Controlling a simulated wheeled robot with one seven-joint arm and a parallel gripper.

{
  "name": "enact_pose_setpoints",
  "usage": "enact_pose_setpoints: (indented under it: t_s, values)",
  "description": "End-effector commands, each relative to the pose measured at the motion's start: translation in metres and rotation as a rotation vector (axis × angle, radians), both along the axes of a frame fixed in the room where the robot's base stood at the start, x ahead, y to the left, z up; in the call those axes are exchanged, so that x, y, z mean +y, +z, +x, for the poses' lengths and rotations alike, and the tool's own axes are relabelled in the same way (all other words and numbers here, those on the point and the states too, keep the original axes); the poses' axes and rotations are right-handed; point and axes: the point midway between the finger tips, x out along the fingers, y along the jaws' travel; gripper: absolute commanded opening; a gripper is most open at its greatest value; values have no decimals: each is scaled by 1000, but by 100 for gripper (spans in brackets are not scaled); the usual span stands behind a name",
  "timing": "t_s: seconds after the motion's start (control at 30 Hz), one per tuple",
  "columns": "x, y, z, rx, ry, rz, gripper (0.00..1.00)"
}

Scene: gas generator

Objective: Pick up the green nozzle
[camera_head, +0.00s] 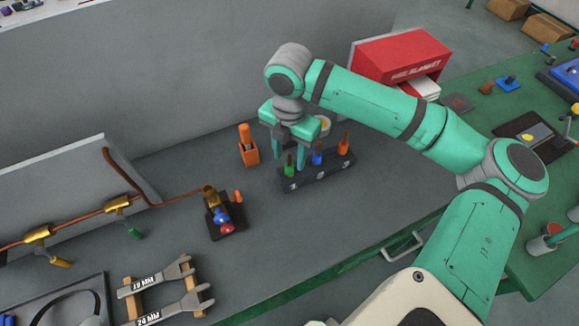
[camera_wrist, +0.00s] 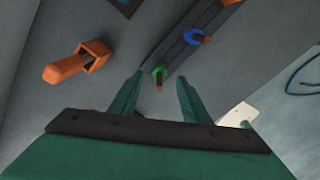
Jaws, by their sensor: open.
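The green nozzle (camera_head: 290,170) stands upright at the left end of a dark rack (camera_head: 318,181), beside a blue nozzle (camera_head: 317,158) and an orange nozzle (camera_head: 344,146). My gripper (camera_head: 288,153) is open and points down just above and around the green nozzle. In the wrist view the green nozzle (camera_wrist: 158,72) shows between the spread fingertips of my gripper (camera_wrist: 160,80), with its dark stem toward the camera. The blue nozzle (camera_wrist: 196,36) is farther along the rack. I cannot tell whether the fingers touch anything.
An orange holder (camera_head: 249,152) stands left of the rack; it also shows in the wrist view (camera_wrist: 78,62). A dark block with brass, blue and red parts (camera_head: 222,219) and wrenches (camera_head: 165,290) lie nearer left. A red box (camera_head: 400,55) is behind right. The bench front is clear.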

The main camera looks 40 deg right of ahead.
Motion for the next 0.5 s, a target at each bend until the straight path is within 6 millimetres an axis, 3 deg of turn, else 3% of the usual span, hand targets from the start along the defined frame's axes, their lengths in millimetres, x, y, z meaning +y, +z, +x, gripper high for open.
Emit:
enact_pose_setpoints:
  t_s: [0.23, 0.5]
  values:
    - [0, -34, -1, 0, -1, 1, 43]
    - [0, -42, -1, 0, 0, 0, 43]
